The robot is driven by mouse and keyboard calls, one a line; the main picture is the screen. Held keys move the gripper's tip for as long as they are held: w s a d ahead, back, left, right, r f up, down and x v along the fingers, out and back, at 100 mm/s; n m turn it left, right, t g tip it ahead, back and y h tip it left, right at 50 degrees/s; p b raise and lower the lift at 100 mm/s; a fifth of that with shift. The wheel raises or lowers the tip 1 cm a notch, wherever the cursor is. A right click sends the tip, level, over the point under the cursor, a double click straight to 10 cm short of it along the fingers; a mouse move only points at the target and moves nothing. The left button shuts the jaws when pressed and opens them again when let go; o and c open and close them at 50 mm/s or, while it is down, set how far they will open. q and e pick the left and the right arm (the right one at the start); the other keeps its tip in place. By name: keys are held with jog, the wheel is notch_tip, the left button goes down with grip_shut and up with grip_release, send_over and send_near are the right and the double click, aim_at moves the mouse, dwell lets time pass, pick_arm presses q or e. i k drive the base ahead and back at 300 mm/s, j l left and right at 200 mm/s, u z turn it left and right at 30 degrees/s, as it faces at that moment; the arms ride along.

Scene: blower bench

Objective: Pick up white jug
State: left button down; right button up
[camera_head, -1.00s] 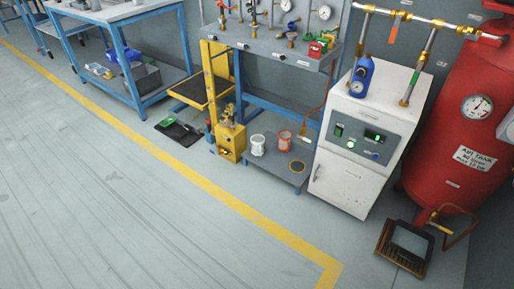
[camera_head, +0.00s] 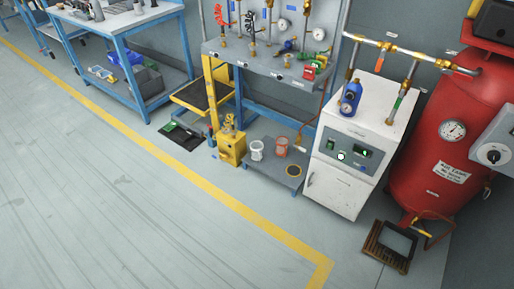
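A white jug (camera_head: 257,150) stands on the low grey shelf of the bench, left of an orange-red jug (camera_head: 281,146). It is small in view and its finer details cannot be made out. Neither of my grippers shows in the head view.
A yellow machine (camera_head: 230,147) stands just left of the low shelf (camera_head: 273,170). A white cabinet (camera_head: 340,180) is to its right, then a red air tank (camera_head: 440,150). A floor tray (camera_head: 182,135) and a framed drain (camera_head: 390,247) lie on the floor. The left floor is open.

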aim_at(256, 147)
jog(key=i+j+z, duration=0.1)
jog(key=i+j, duration=1.2)
jog(key=j, duration=0.1)
